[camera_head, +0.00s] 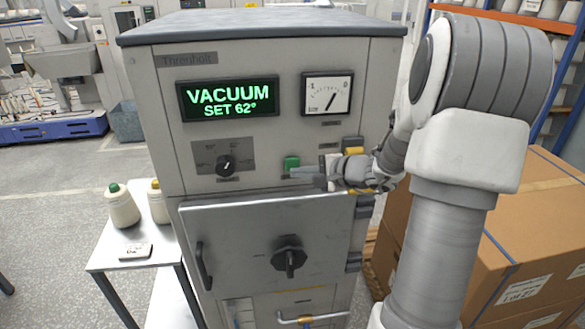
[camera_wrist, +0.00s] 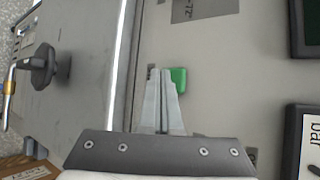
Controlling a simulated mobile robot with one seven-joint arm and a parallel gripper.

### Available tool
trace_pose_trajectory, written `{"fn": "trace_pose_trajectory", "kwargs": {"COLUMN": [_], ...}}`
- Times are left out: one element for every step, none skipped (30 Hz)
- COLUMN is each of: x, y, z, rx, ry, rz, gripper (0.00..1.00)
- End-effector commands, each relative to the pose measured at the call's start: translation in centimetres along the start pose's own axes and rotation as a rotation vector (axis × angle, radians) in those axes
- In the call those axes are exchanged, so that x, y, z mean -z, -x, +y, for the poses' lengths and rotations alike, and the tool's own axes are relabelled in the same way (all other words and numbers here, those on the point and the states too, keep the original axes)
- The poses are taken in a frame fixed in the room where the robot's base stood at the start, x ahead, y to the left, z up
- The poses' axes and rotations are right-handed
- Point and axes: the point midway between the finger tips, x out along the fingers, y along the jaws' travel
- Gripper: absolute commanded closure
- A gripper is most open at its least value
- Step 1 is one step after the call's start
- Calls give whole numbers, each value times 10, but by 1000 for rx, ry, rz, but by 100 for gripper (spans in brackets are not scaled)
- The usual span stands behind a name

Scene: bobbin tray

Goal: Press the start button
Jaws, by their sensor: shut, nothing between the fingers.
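The green start button (camera_head: 291,162) is on the front panel of the grey machine, below the display and gauge. It also shows in the wrist view (camera_wrist: 180,78), partly hidden by a finger. My gripper (camera_head: 293,172) is shut and empty, its fingers pointing in from the right. In the wrist view the fingertips (camera_wrist: 160,73) lie over the button's left side. I cannot tell whether they touch it or hover just in front.
A lit display (camera_head: 227,98) reads "VACUUM SET 62°", with a dial gauge (camera_head: 328,94) to its right. A knob (camera_head: 226,165) sits left of the button. Below is the door (camera_head: 230,225) with a handle and knob. Cardboard boxes (camera_head: 535,230) stand at the right.

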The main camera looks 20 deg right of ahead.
Motion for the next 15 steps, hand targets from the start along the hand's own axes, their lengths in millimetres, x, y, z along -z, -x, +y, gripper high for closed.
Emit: {"fn": "trace_pose_trajectory", "kwargs": {"x": [0, 0, 0, 0, 0, 0, 0, -1, -2, -2, -4, -6, -7, -9, -11], "y": [0, 0, 0, 0, 0, 0, 0, 1, 2, 4, 6, 9, 11, 13, 16], "z": [0, 0, 0, 0, 0, 0, 0, 1, 3, 4, 6, 8, 10, 12, 13], "rx": [0, 0, 0, 0, 0, 0, -1, -1, -1, -1, -1, -1, -1, -1, 0], "ry": [0, 0, 0, 0, 0, 0, 0, 0, 0, 0, 1, 1, 1, 1, 2], "rz": [0, 0, 0, 0, 0, 0, 0, 0, 0, 1, 1, 2, 1, 1, 1], "gripper": [100, 100, 100, 100, 100, 100, 100, 100, 100, 100, 100, 100, 100, 100, 100]}}
